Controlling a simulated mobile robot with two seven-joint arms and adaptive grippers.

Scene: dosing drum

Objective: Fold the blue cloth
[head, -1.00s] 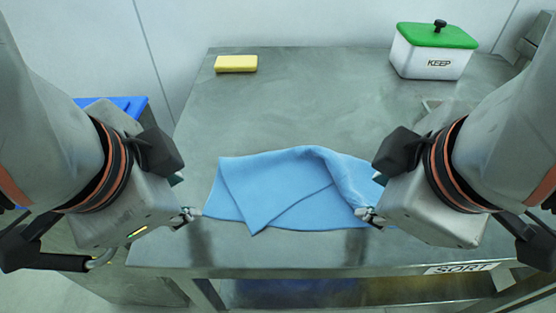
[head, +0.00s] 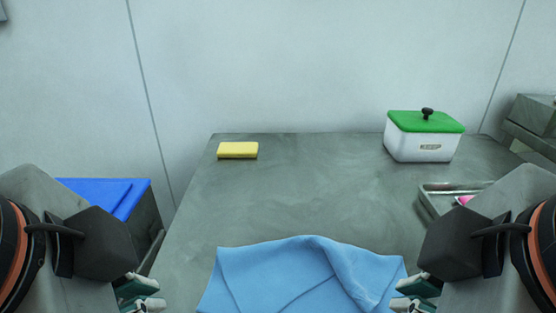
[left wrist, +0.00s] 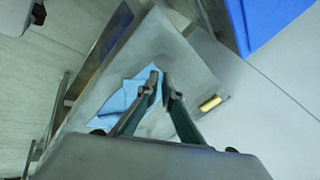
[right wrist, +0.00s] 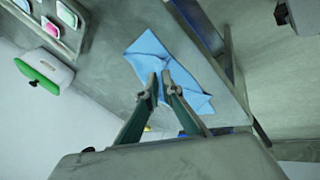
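The blue cloth (head: 285,275) lies on the metal table with a folded-over flap and diagonal creases, and its near part is cut off in the head view. It also shows in the left wrist view (left wrist: 122,98) and the right wrist view (right wrist: 150,52). My left gripper (head: 140,294) is left of the cloth and my right gripper (head: 416,294) is right of it. In both wrist views the fingertips show a narrow gap with nothing held between them. Both grippers appear raised above the table, apart from the cloth.
A yellow sponge (head: 238,150) lies at the back left of the table (head: 320,190). A white box with a green lid (head: 424,138) stands at the back right. A metal tray (head: 436,205) with a pink item is at the right. A blue bin (head: 105,198) stands left. Mid-table is clear.

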